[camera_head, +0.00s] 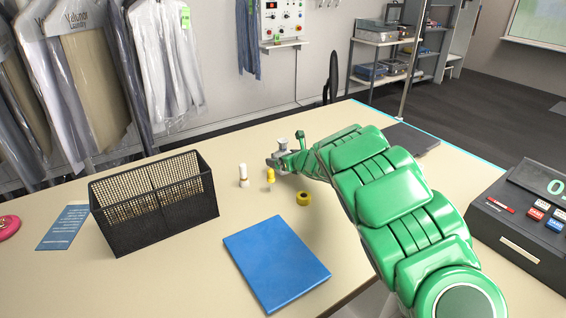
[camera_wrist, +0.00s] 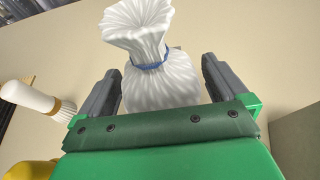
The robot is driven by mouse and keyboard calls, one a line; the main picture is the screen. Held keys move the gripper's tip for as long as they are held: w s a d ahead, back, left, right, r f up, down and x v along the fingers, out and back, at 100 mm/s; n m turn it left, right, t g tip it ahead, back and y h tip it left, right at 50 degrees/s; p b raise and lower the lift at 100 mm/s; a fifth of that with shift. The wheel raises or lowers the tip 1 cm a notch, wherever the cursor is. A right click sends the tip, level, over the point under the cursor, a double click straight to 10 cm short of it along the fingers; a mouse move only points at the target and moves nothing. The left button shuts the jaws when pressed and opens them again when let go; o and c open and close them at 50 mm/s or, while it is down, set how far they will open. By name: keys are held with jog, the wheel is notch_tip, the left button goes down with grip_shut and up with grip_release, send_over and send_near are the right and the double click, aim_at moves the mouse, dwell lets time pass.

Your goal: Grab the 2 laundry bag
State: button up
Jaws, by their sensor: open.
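A small white laundry bag (camera_wrist: 150,85), gathered at the neck with a blue tie, stands between the two grey fingers of my gripper (camera_wrist: 158,62) in the wrist view. The fingers are spread apart, with a visible gap on the right side; contact on the left is hard to judge. In the head view, my gripper (camera_head: 280,160) is at the far end of my green arm, over the table. A small pale shape there seems to be the same bag, largely hidden. I make out no second bag.
Bagged garments (camera_head: 85,85) hang behind at left.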

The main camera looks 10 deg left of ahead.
aim_at(285, 151)
jog(key=c, duration=1)
jog(key=shift+r, duration=0.1)
jog(key=shift+c, duration=0.2)
jog(key=shift+r, duration=1.55)
jog(key=s+d+r, duration=0.5)
jog(key=s+r, duration=0.4)
jog(key=s, duration=0.4)
jog(key=shift+r, duration=0.4)
